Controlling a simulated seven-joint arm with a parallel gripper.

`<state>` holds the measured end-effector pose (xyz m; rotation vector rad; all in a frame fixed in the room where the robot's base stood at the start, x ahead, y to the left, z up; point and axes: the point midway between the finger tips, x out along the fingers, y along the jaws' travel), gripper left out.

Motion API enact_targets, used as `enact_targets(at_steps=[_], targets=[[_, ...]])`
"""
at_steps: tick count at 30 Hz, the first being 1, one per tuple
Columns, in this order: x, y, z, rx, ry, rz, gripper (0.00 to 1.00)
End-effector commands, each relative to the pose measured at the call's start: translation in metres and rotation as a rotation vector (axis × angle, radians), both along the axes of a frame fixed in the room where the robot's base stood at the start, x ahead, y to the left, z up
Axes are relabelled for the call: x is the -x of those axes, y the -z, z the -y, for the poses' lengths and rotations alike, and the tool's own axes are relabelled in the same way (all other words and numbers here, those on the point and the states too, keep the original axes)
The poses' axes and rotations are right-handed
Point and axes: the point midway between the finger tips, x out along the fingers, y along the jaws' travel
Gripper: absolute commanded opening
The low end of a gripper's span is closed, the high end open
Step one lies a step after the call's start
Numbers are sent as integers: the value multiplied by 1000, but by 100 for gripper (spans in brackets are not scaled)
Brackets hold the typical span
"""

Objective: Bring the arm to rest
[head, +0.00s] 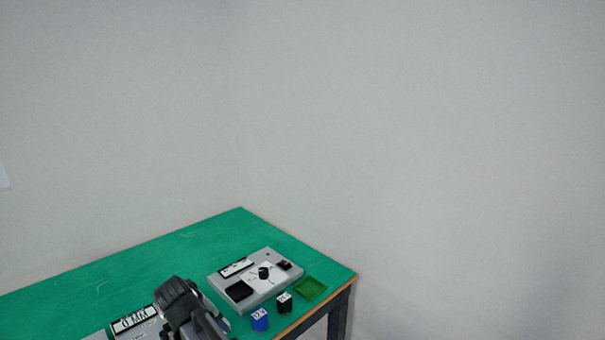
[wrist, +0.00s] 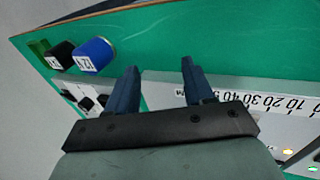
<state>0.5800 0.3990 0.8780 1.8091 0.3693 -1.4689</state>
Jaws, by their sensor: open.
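My gripper (wrist: 160,75) is open in the wrist view, with its two dark blue fingers apart and nothing between them. The fingers reach over the green table (wrist: 220,45), beside a white strip with a number scale (wrist: 262,102). In the head view my arm's dark end stands at the bottom, just right of a unit with a "0 MM" label (head: 135,319). The fingertips cannot be made out there. How high the gripper is above the table is hard to tell.
A grey unit (head: 262,303) with a dark knob (head: 264,272) stands on the table. Near the front edge are a blue labelled block (head: 260,320), a black labelled block (head: 284,303) and a shallow green tray (head: 310,289). The back left of the table is clear.

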Motion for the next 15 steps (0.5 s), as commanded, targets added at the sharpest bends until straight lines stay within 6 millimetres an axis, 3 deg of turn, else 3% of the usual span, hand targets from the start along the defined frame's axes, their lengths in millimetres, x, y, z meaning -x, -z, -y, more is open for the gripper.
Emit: enact_targets(at_steps=[1, 7, 15], targets=[[18, 10, 26, 38, -42, 19, 52], [45, 32, 82, 170, -186, 72, 52], [47, 76, 126, 222, -198, 30, 52]])
